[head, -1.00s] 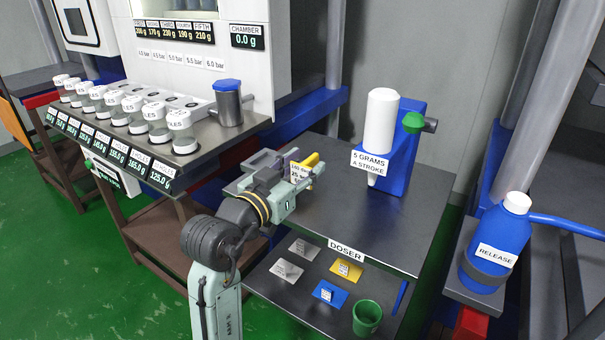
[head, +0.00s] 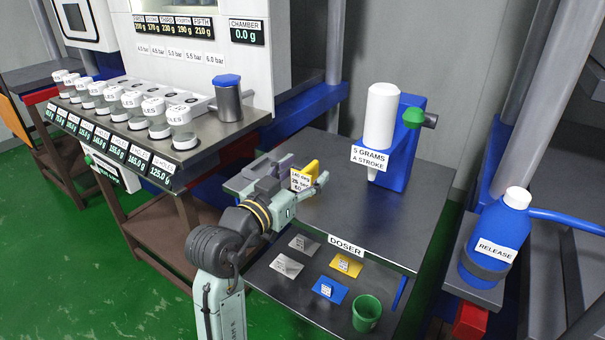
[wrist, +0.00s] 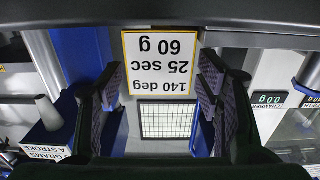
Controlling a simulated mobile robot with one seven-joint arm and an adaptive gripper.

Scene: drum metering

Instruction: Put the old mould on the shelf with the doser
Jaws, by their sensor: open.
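A yellow piece, seemingly the mould (head: 312,169), with a white label reading 140 deg, 25 sec, 60 g stands at the left end of the doser's shelf (head: 370,224). In the wrist view the yellow-edged label (wrist: 160,62) shows upside down between the jaws. My gripper (head: 294,174) is open, with one finger on each side of it; the wrist view shows gaps by the dark ridged fingers (wrist: 158,90). The mould's underside is hidden, so I cannot tell if it touches the shelf. The white and blue doser (head: 384,125) stands farther back right.
Below is a lower shelf with several cards (head: 328,290) and a green cup (head: 366,313). A jar rack (head: 150,150) stands left, with a blue-lidded container (head: 228,100). A blue release bottle (head: 497,238) stands right. The shelf's middle is clear.

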